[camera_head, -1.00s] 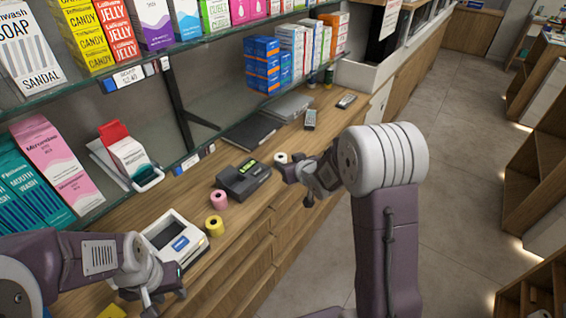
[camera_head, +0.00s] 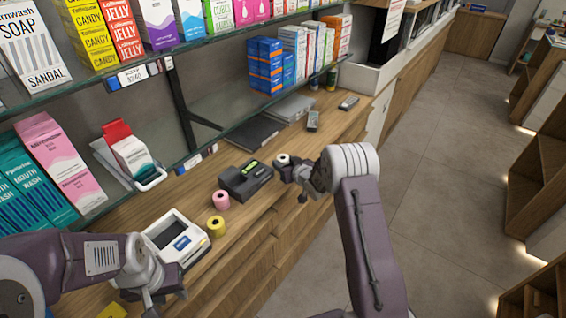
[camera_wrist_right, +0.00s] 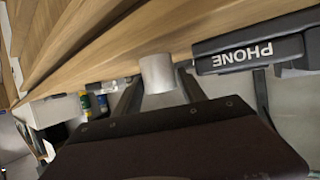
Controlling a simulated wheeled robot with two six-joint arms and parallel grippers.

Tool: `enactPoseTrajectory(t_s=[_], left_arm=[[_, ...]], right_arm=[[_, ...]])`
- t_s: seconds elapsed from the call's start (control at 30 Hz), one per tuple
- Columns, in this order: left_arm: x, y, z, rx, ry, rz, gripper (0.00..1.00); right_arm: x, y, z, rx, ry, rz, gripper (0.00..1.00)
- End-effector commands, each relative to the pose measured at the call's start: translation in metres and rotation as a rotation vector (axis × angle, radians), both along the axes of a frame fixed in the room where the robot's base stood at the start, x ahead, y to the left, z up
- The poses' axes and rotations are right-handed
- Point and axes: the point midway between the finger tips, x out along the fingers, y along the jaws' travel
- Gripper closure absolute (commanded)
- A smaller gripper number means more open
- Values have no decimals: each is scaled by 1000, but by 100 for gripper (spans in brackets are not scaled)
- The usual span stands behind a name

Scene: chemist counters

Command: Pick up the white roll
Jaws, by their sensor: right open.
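The white roll (camera_head: 282,159) stands on the wooden counter just past the dark card terminal in the head view. In the right wrist view the white roll (camera_wrist_right: 157,73) is upright on the counter, in front of my right gripper and between the lines of its two fingers. My right gripper (camera_head: 287,171) is close to the roll; in the wrist view its fingers (camera_wrist_right: 160,92) are apart and empty, and I cannot tell whether they touch the roll. My left gripper (camera_head: 165,306) is over the counter's near left; its fingertips are hard to make out.
The dark terminal (camera_head: 246,181) is beside the roll; its PHONE marking (camera_wrist_right: 250,54) shows in the wrist view. A pink roll (camera_head: 221,200), a yellow roll (camera_head: 216,226) and a white device (camera_head: 174,243) are nearer. A glass shelf with boxes hangs above the counter's back.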

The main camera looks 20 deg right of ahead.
Motion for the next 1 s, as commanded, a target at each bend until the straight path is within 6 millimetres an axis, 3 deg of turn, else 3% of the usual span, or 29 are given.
enactPoseTrajectory(t_s=[0.13,0.37,0.53,0.57,0.8,1.0], left_arm=[[0,0,2,0,0,0,64],[0,0,2,0,0,0,64],[0,0,2,0,0,0,64],[0,0,2,0,0,0,64],[0,0,2,0,0,0,64],[0,0,3,0,0,0,64]], right_arm=[[17,3,-7,0,0,0,52],[20,3,-8,0,0,-1,52],[19,3,-8,0,0,-1,93],[19,3,-8,1,0,-1,98],[20,3,-4,0,-1,-1,98],[20,3,41,-1,-6,-1,98]])
